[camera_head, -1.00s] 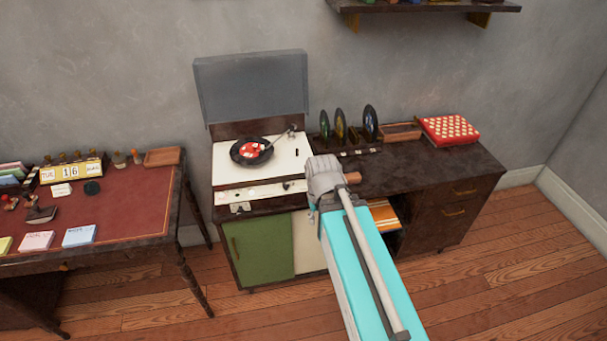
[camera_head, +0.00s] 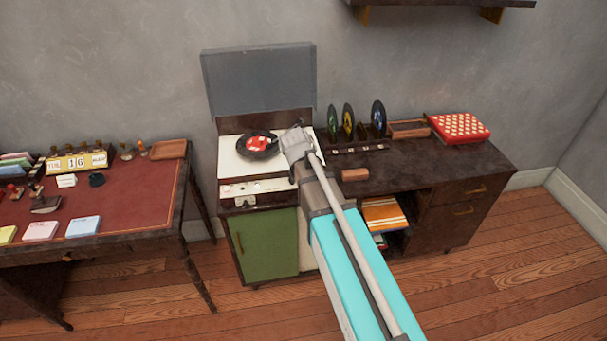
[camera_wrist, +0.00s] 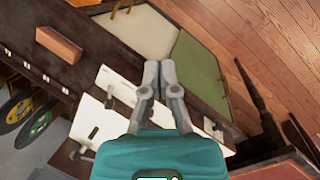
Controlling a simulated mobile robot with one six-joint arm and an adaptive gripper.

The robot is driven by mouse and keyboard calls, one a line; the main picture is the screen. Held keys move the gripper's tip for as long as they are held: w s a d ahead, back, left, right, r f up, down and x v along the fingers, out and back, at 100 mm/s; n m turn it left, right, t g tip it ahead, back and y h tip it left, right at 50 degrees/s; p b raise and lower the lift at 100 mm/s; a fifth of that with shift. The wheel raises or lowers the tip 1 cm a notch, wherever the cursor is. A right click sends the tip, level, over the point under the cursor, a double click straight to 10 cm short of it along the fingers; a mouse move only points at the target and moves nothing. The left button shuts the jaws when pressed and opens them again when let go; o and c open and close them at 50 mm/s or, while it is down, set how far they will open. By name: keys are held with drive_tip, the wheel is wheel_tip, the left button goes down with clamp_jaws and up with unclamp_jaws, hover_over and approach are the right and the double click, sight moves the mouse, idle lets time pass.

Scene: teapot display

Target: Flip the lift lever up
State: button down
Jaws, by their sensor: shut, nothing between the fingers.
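The record player's cream deck (camera_head: 232,163) stands on the cabinet with its lid up. A black record with a red label (camera_head: 257,144) lies on it. My gripper (camera_head: 293,138) is over the deck's right side and hides much of the tonearm. In the wrist view my gripper's fingers (camera_wrist: 158,66) are together and empty. They point past the cream deck (camera_wrist: 85,118) toward the cabinet front. A small dark upright part (camera_wrist: 110,101) stands left of the fingers there; I cannot tell surely whether it is the lift lever. No lever shows clearly in the head view.
A brown block (camera_head: 355,175) lies on the cabinet top right of my gripper. Standing records (camera_head: 348,121) and a red patterned box (camera_head: 459,128) are farther right. The raised lid (camera_head: 258,82) is behind the deck. A desk (camera_head: 130,205) stands at left.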

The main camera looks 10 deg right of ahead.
drive_tip(key=w+a+n+h+b, duration=0.1)
drive_tip(key=w+a+n+h, duration=0.1)
drive_tip(key=w+n, duration=0.3)
drive_tip(key=w+a+n+h+b, duration=0.2)
drive_tip(key=w+a+n, duration=0.3)
drive_tip(key=w, duration=0.6)
drive_tip(key=shift+w+n+h, duration=0.15)
drive_tip(key=shift+n+h, duration=0.15)
drive_tip(key=shift+h, duration=0.2)
drive_tip(key=shift+d+b, duration=0.2)
drive_tip(key=shift+b, duration=0.2)
drive_tip(key=b+x, duration=0.5)
drive_tip(key=x, duration=0.2)
drive_tip(key=shift+f+b, duration=0.25)
drive_tip(key=shift+b, duration=0.05)
drive_tip(key=shift+b+x, duration=0.75)
drive_tip(key=shift+x, duration=0.45)
drive_tip(key=shift+w+d+r+p, duration=0.15)
drive_tip(key=shift+d+r+p, duration=0.15)
drive_tip(key=shift+d, duration=0.1)
